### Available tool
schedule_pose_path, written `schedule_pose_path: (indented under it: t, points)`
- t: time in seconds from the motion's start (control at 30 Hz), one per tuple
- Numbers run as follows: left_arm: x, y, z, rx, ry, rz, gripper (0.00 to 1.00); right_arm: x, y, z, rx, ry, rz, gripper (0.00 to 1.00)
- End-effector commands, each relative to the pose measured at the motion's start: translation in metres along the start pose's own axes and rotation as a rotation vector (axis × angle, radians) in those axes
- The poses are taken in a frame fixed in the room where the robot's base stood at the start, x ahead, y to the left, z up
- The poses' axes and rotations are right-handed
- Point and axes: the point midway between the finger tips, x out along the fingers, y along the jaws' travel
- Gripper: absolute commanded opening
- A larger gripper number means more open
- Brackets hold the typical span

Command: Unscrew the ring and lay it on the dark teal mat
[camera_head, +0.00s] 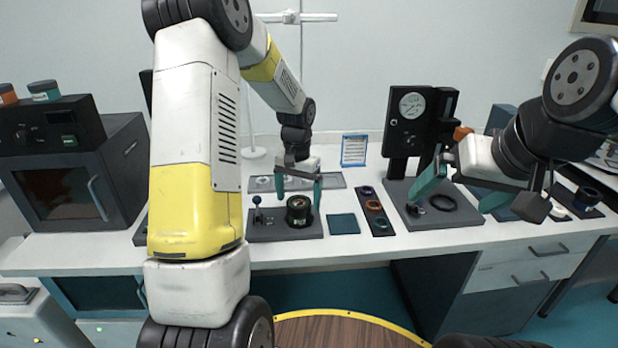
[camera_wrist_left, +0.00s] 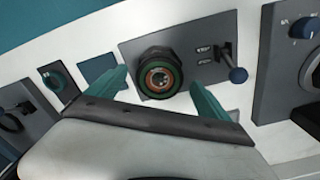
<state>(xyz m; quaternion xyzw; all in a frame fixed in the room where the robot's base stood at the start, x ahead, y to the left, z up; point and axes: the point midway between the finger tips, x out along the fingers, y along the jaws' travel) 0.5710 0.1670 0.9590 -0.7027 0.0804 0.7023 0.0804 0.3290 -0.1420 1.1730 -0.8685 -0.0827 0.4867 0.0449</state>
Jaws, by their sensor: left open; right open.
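The ring is the dark ribbed collar (camera_wrist_left: 159,58) around a round mount with a green and orange centre. In the head view the ring (camera_head: 299,204) sits on a grey base plate (camera_head: 272,237) with a small ball-topped lever. My left gripper (camera_head: 299,190) is open above the mount, its teal fingers apart on either side. In the left wrist view the left gripper's fingers (camera_wrist_left: 163,90) are open, with the ring between and just beyond them. The dark teal mat (camera_head: 343,224) lies bare to the right of the base plate. My right gripper (camera_head: 466,188) is open and empty at the right.
A dark strip (camera_head: 376,212) with several rings lies right of the mat. A gauge stand (camera_head: 408,130) and a grey plate with a black ring (camera_head: 441,203) stand further right. A dark oven-like box (camera_head: 68,180) stands at the left.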

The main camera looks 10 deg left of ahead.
Motion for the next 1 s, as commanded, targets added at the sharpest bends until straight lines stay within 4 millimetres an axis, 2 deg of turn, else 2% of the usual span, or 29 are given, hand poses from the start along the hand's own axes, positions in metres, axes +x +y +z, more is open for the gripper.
schedule_pose_path:
  t: [0.1, 0.37, 0.47, 0.7, 0.87, 1.0]
  points:
    - [0.007, 0.0001, 0.0004, 0.0, -0.001, 0.0, 0.91, 0.0, 0.0, 0.0, 0.0, 0.0, 0.0, 1.0]
    - [0.0081, 0.0, 0.0001, 0.0, 0.0, 0.0, 0.91, 0.0, 0.0, 0.0, 0.0, 0.0, 0.0, 1.0]
    - [0.0079, 0.0001, 0.0001, 0.0, 0.0, 0.0, 0.75, 0.0, 0.0, 0.0, 0.0, 0.0, 0.0, 1.0]
    - [0.0077, 0.0001, 0.0001, 0.0, 0.0, 0.0, 0.28, 0.0, 0.0, 0.0, 0.0, 0.0, 0.0, 1.0]
    - [0.0074, 0.0009, -0.0002, -0.071, 0.001, -0.001, 0.26, 0.0, 0.0, 0.0, 0.0, 0.0, 0.0, 1.0]
    - [0.007, 0.0008, -0.0002, -0.319, 0.001, -0.002, 0.26, 0.0, 0.0, 0.0, 0.0, 0.0, 0.0, 1.0]
